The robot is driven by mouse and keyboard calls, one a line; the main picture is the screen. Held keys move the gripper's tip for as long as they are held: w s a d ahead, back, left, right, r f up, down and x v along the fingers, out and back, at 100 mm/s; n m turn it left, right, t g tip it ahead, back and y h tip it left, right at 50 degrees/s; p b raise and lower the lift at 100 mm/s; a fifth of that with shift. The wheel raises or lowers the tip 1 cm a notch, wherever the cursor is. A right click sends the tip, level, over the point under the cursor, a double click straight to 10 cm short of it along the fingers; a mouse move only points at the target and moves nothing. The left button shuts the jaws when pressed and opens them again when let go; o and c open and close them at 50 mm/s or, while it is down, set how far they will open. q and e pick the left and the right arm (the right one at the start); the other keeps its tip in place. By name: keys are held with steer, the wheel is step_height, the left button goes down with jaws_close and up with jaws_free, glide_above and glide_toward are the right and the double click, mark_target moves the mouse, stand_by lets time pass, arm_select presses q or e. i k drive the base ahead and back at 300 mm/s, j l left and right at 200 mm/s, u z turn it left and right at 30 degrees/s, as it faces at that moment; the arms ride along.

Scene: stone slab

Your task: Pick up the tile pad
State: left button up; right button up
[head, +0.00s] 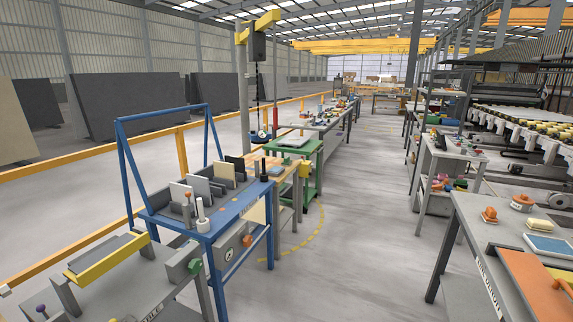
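I cannot tell for sure which thing is the tile pad. On the grey bench at the right, a flat blue piece with a pale rim (548,245) lies behind an orange board (535,285). A small cream block (540,225) sits just behind the blue piece. Neither of my grippers shows in the head view.
A grey bench (150,290) with a yellow bar (107,257) stands at the near left, beside the blue table (205,232). Orange-brown knobbed items (489,215) sit on the right bench (462,217). A wide grey aisle (350,240) between the benches is clear.

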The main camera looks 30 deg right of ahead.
mark_target(286, 162)
steer(key=i+l, duration=0.2)
steer(key=l, duration=0.15)
steer(key=i+l+u, duration=0.15)
steer(key=i+l, duration=0.3)
steer(key=l, duration=0.3)
steer(key=i+l+u, duration=0.1)
steer(key=l, duration=0.25)
steer(key=i+l+u, duration=0.1)
steer(key=i+l, duration=0.15)
steer(key=l, duration=0.15)
steer(key=i+l, duration=0.2)
steer(key=l, duration=0.2)
steer(key=i+l+u, duration=0.1)
steer(key=l, duration=0.3)
steer(key=i+l+u, duration=0.1)
steer(key=l, duration=0.35)
steer(key=i, duration=0.1)
